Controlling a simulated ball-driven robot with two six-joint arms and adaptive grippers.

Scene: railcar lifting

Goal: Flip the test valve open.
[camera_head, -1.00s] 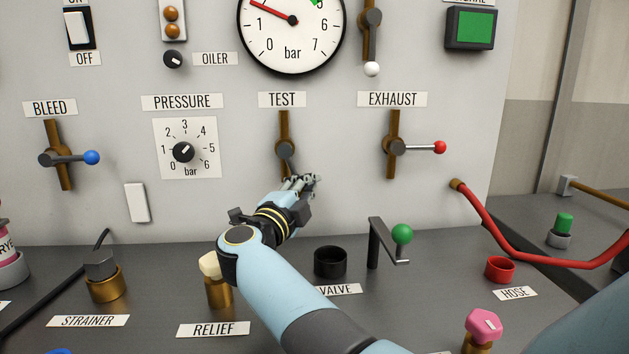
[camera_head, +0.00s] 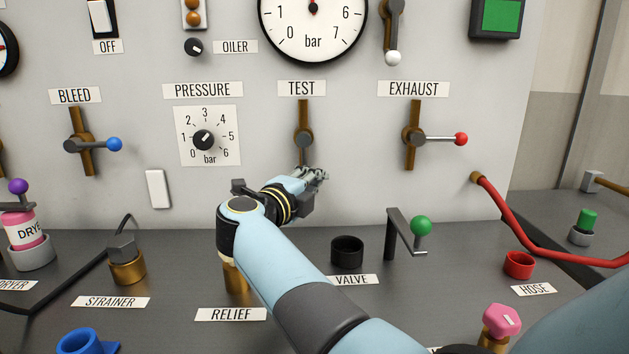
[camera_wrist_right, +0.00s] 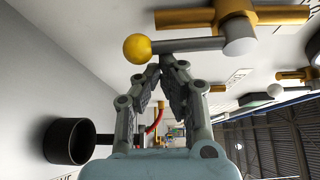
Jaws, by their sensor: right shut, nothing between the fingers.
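The test valve (camera_head: 303,138) sits on a vertical brass pipe under the TEST label (camera_head: 301,88). Its lever is largely hidden behind my right gripper (camera_head: 318,174) in the head view. The right wrist view shows the lever as a grey rod (camera_wrist_right: 190,44) with a yellow ball knob (camera_wrist_right: 137,48), lying along the pipe, which means it hangs down. My right gripper is shut and empty; its fingertips (camera_wrist_right: 166,66) are close beside the rod near the ball. I cannot tell whether they touch it. My left gripper is out of view.
The exhaust valve (camera_head: 414,138) has a red-knobbed lever pointing right. Below are a black cup (camera_head: 347,252), a green-knobbed crank (camera_head: 421,225) and a red hose (camera_head: 520,232). The pressure dial (camera_head: 204,140) is left of the test valve. A gauge (camera_head: 313,35) is above.

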